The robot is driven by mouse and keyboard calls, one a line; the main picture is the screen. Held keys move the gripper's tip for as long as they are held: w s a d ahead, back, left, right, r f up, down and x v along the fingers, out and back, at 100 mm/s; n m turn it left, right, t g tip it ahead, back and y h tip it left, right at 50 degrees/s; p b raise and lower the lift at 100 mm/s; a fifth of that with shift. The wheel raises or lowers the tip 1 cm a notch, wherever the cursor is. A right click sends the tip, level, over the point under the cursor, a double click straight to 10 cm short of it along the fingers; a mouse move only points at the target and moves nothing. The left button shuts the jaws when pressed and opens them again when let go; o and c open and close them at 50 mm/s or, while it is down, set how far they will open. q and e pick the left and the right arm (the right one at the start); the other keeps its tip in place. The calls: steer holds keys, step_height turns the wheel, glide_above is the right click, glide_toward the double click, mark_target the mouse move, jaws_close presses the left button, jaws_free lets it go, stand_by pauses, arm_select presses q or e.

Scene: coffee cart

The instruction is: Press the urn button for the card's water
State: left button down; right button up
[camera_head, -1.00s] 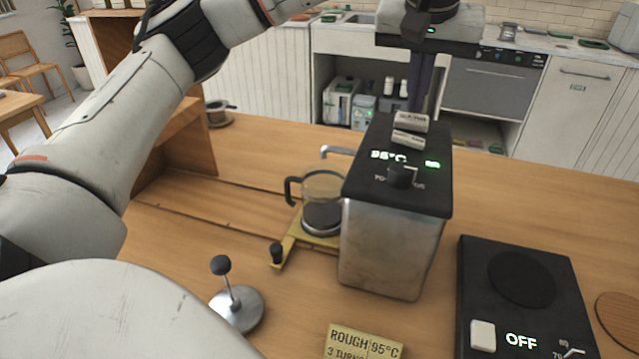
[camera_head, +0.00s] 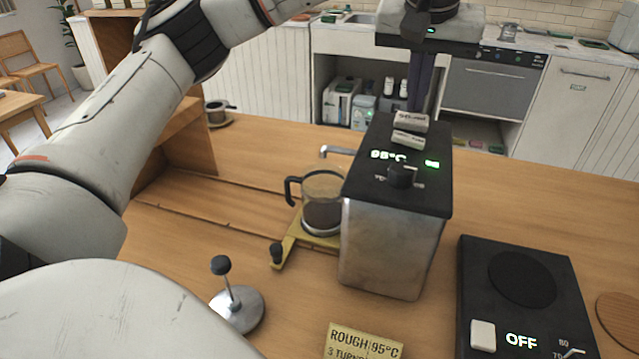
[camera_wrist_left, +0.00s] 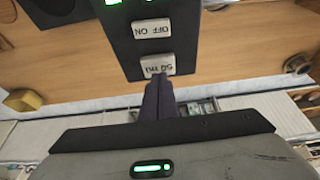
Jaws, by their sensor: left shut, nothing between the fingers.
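The urn (camera_head: 390,245) is a steel box with a black top. Its green display (camera_head: 387,155) reads 95°C, with a knob (camera_head: 402,175) below. Two pale buttons sit at the back of the top: an on/off button (camera_head: 408,138) and a farther button (camera_head: 411,122). My left gripper (camera_wrist_left: 158,78) is shut and empty, its fingertips at the farther button in the left wrist view; I cannot tell whether they touch it. The card (camera_head: 362,343) reads ROUGH, 95°C, 3 TURNS, and is cut off below. A glass carafe (camera_head: 322,205) with brown contents stands by the spout (camera_head: 337,151).
A black hot plate (camera_head: 522,280) reading OFF stands right of the urn. A plunger-like tool (camera_head: 236,305) stands at front left. The carafe sits on a yellow stand (camera_head: 288,243). A cup (camera_head: 216,111) is at the back left. The counter behind the carafe is mostly clear.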

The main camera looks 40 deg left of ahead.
arm_select(q)
steer(key=shift+f+b, duration=0.35)
steer(key=shift+f, duration=0.4)
steer(key=shift+r, duration=0.1)
steer(key=shift+r+p, duration=0.7)
steer(key=shift+p, duration=0.25)
steer(key=shift+f+b, duration=0.45)
steer(key=shift+f, duration=0.35)
stand_by(1.0)
steer(key=shift+r, duration=0.15)
steer(key=shift+r+p, duration=0.6)
steer(key=shift+p, duration=0.3)
stand_by(1.3)
